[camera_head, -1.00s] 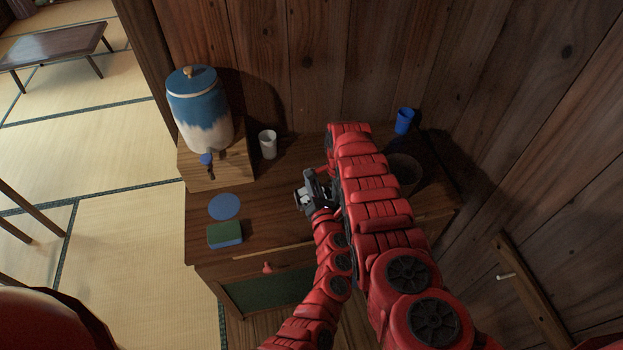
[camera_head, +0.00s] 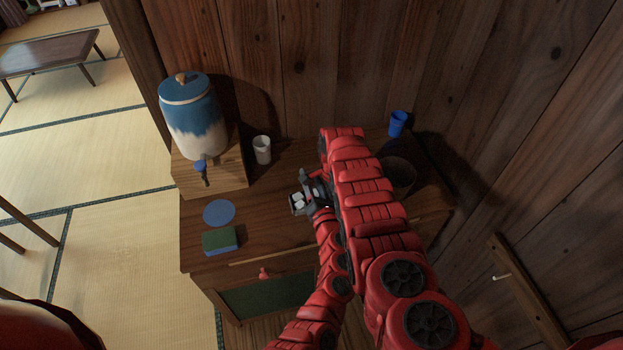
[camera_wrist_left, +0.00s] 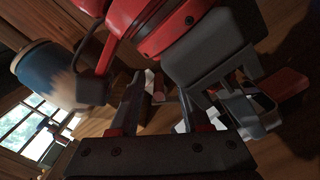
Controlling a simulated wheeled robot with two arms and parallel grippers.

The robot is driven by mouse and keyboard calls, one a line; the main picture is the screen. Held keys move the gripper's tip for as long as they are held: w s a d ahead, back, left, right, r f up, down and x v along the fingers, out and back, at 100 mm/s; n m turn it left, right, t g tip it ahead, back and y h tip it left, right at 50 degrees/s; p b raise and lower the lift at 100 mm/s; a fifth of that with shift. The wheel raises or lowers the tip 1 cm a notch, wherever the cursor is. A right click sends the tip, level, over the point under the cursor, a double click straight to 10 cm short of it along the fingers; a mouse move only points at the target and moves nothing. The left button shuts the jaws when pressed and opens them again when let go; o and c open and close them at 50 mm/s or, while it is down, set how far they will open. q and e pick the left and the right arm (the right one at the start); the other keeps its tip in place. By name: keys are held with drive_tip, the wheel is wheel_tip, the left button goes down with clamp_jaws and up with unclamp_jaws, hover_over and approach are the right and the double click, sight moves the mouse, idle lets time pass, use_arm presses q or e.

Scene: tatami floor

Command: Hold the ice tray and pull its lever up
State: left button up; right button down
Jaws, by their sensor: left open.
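The ice tray (camera_head: 298,204) is a small grey piece with pale blocks showing, left of the large red arm above the desk. It seems to be the grey metal shape (camera_wrist_left: 252,116) at right in the left wrist view. My left gripper (camera_head: 313,191) is close beside it in the head view. In the left wrist view, my left gripper (camera_wrist_left: 160,92) has its two dark fingers apart, with nothing clear between them. A grey gripper body (camera_wrist_left: 208,48), seemingly my right one, is near the tray; its grip is hidden. I cannot make out the lever.
On the wooden desk (camera_head: 275,182) stand a blue and white dispenser (camera_head: 193,118) on a wooden box, a white cup (camera_head: 262,150), a blue cup (camera_head: 397,123) and a dark bowl (camera_head: 400,174). A blue disc (camera_head: 219,212) and green-blue sponge (camera_head: 220,240) lie at left. Wooden walls stand behind and right.

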use_arm(q)
drive_tip(key=v, duration=1.2)
use_arm(e)
drive_tip(key=c, duration=1)
unclamp_jaws()
